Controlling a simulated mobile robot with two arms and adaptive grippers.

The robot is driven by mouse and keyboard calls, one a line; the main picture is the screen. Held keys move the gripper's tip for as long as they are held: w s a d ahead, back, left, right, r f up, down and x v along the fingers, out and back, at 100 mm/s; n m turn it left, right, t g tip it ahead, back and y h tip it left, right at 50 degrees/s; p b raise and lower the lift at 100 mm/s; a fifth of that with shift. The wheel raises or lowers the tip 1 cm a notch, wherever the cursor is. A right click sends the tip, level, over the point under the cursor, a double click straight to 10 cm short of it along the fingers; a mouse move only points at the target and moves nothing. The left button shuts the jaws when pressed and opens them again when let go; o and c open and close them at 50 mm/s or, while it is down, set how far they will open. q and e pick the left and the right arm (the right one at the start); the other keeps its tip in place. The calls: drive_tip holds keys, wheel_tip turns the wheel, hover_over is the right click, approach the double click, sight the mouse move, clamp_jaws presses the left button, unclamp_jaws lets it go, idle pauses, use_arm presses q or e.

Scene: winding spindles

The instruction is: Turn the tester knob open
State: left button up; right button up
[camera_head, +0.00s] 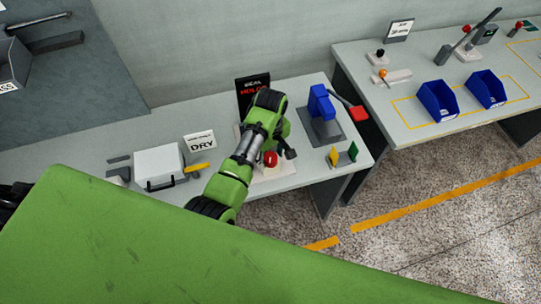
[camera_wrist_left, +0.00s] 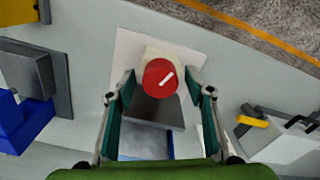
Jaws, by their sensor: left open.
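The tester knob (camera_head: 270,159) is a round red knob on a pale base plate on the near bench. In the left wrist view the knob (camera_wrist_left: 160,78) sits on a cream block and bears a white mark slanting up to the right. My left gripper (camera_head: 281,148) is over the tester, with its fingers partly hidden by the arm. In the left wrist view the left gripper (camera_wrist_left: 160,84) is open, with one finger on each side of the knob and visible gaps between. Contact cannot be seen. My right gripper is not in view.
A dark sign (camera_head: 252,90) with red letters stands behind the tester. A blue device (camera_head: 322,103) with a red-ended lever stands to its right. Yellow and green plates (camera_head: 343,155) stand near the front edge. A white box (camera_head: 158,166) and a DRY sign (camera_head: 201,143) are left.

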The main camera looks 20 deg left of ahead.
sight(270, 156)
use_arm(q)
wheel_tip(270, 156, up, 8)
drive_tip(key=shift+f, duration=0.25)
